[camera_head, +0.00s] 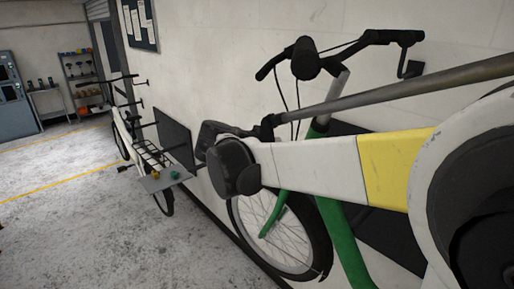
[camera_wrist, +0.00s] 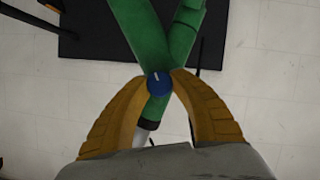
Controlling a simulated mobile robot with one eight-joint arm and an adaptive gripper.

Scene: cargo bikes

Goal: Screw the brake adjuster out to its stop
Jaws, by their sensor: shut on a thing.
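In the wrist view my gripper (camera_wrist: 160,78) has its two ribbed orange-yellow fingers closed around a small round blue knob with a white mark, the brake adjuster (camera_wrist: 158,86). Both fingertips touch its sides. Right behind the knob are the green tubes (camera_wrist: 135,25) of the bike frame. In the head view the green bike (camera_head: 342,240) leans along the wall, and my white and yellow arm crosses in front of it. The adjuster and my fingertips cannot be made out there.
The green bike's dark handlebar (camera_head: 380,37) and front wheel (camera_head: 283,235) are close to my arm. The white wall (camera_head: 220,60) runs right behind. A second bike with a front rack (camera_head: 165,178) stands further left. The grey floor (camera_head: 60,215) at left is clear.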

